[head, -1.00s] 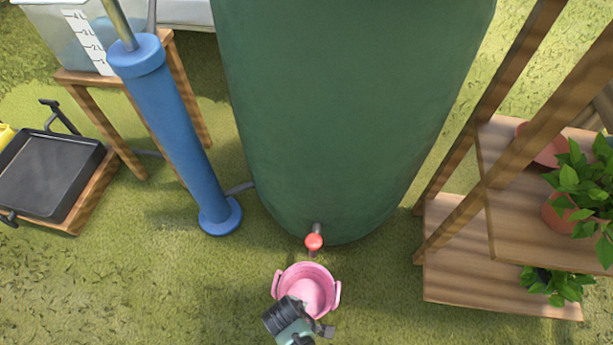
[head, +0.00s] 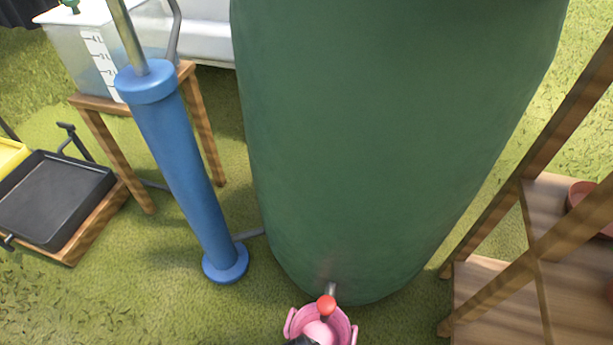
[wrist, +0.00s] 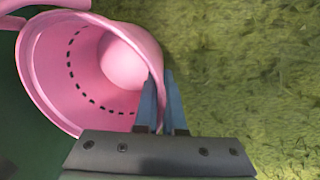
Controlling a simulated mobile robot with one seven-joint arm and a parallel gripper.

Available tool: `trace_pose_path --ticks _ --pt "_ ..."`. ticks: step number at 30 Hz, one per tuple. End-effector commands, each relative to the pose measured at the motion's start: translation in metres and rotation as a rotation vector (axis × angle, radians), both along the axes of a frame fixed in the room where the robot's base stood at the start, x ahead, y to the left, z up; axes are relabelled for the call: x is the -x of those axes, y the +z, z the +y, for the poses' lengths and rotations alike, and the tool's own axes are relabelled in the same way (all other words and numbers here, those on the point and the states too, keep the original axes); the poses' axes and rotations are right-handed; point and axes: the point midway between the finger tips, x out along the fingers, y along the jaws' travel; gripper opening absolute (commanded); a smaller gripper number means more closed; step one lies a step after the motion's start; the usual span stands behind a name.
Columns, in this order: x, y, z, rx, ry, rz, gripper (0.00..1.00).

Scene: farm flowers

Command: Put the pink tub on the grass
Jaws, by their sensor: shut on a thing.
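The pink tub (head: 341,328) is at the bottom edge of the head view, in front of the green barrel, with its mouth facing up. In the wrist view the pink tub (wrist: 60,75) fills the upper left, with a dashed dark line inside its wall. My gripper (wrist: 165,100) is shut on the tub's rim, one finger inside and one outside. In the head view only a dark bit of my gripper shows, at the bottom edge. Grass (wrist: 245,60) lies to the right of the tub in the wrist view. I cannot tell whether the tub's base touches the grass.
The green barrel (head: 380,130) with a red tap (head: 326,306) stands just behind the tub. A blue pump (head: 185,170) stands to the left, near a black tray (head: 50,200). A wooden shelf (head: 490,300) is on the right. Open grass (head: 150,300) lies at the front left.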

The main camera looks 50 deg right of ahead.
Motion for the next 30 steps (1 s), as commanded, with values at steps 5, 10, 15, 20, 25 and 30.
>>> trace_pose_path --ticks 5,10,15,20,25,30 --pt "0.0 0.001 0.0 0.0 0.0 0.0 0.0" --pt "0.0 -0.002 0.0 0.0 0.0 0.0 0.19" --pt "0.0 -0.002 0.0 0.0 0.0 0.0 0.37" --pt "0.0 -0.002 0.0 0.0 0.0 0.0 0.37" --pt "0.0 0.007 0.001 0.0 0.0 0.0 0.37" --pt "0.001 0.033 0.004 0.0 0.0 0.0 0.37"
